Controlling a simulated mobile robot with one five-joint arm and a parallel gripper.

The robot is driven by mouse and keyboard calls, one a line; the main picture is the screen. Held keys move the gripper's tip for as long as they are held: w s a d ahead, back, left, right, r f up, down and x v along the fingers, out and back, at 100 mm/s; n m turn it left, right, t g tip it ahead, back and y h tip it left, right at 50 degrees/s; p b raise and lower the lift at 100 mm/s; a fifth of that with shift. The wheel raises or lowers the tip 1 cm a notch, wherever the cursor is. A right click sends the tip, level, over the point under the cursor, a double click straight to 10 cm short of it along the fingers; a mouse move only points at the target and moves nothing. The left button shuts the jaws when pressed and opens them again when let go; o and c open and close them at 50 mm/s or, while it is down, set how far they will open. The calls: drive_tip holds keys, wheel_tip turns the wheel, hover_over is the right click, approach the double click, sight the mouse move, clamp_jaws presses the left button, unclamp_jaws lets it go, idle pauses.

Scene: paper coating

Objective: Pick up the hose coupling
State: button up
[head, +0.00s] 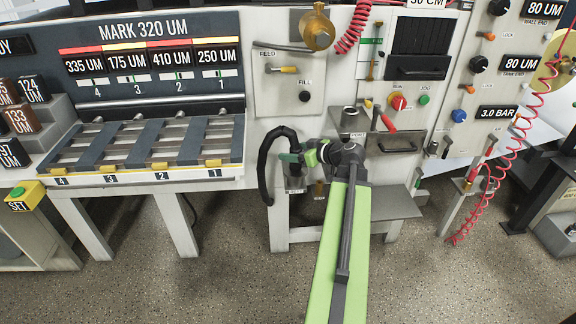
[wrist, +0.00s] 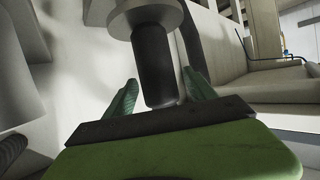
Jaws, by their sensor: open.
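A dark cylinder with a pale grey collar, which looks like the hose coupling (wrist: 153,62), stands between the two teal fingers of my gripper (wrist: 160,80) in the wrist view. The fingers are apart, one on each side of it, and I cannot tell whether either touches it. In the head view my gripper (head: 286,158) is at the front of the machine, beside the curved black hose (head: 264,168). The coupling is mostly hidden there by the gripper and hose.
The machine's white front panel (head: 285,85) with knobs and levers is close behind my gripper. A slotted rack (head: 150,142) stands to the left. A grey shelf (head: 392,204) is to the right of my arm. A coiled red hose (head: 500,165) hangs farther right.

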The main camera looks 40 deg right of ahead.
drive_tip(key=shift+x, duration=0.95)
drive_tip(key=shift+s, duration=0.1)
drive_tip(key=shift+c, duration=1.7)
clamp_jaws()
